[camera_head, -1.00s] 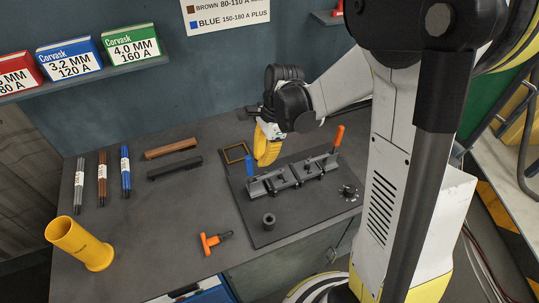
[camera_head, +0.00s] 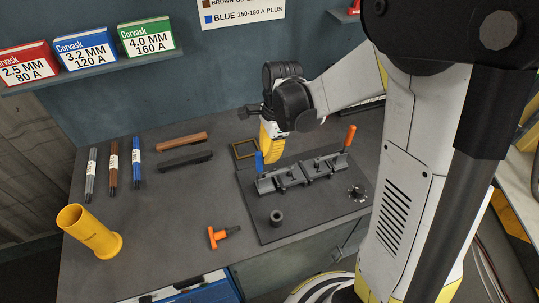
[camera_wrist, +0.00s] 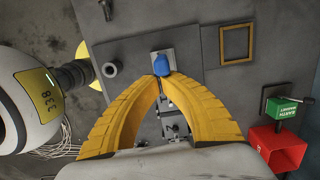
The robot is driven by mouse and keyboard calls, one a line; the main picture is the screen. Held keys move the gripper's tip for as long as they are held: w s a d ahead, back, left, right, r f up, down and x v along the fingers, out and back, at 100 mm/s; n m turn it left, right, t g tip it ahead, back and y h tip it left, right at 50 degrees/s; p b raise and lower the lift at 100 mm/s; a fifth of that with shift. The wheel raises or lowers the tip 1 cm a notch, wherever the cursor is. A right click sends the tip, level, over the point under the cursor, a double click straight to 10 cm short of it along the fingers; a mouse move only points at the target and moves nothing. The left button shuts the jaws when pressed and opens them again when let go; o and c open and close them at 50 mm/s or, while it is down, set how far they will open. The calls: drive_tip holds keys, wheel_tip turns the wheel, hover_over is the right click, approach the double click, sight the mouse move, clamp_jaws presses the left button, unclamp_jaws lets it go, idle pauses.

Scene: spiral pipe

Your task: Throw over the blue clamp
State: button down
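The blue clamp handle (camera_head: 259,162) stands up at the left end of the dark clamping fixture (camera_head: 303,173). In the wrist view the blue handle (camera_wrist: 162,64) lies just beyond my fingertips, against a light grey plate. My gripper (camera_head: 270,157) has yellow fingers and is right behind the handle in the head view. In the wrist view the fingers of my gripper (camera_wrist: 161,77) curve together and their tips nearly meet, with nothing seen held between them. Whether the tips touch the handle I cannot tell. The fixture is partly hidden by the fingers there.
An orange handle (camera_head: 349,138) rises at the fixture's right end. A dark round collar (camera_head: 276,218) stands on the base plate, and an orange-handled tool (camera_head: 219,236) lies left of it.

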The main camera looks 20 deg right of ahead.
drive_tip(key=shift+a, duration=0.25)
drive_tip(key=shift+a+h, duration=1.2)
drive_tip(key=shift+h, duration=0.1)
drive_tip(key=a+f+b, duration=0.6)
drive_tip(key=a, duration=0.3)
drive_tip(key=shift+a+h, duration=0.2)
drive_tip(key=shift+h, duration=0.2)
drive_tip(key=shift+r, duration=0.1)
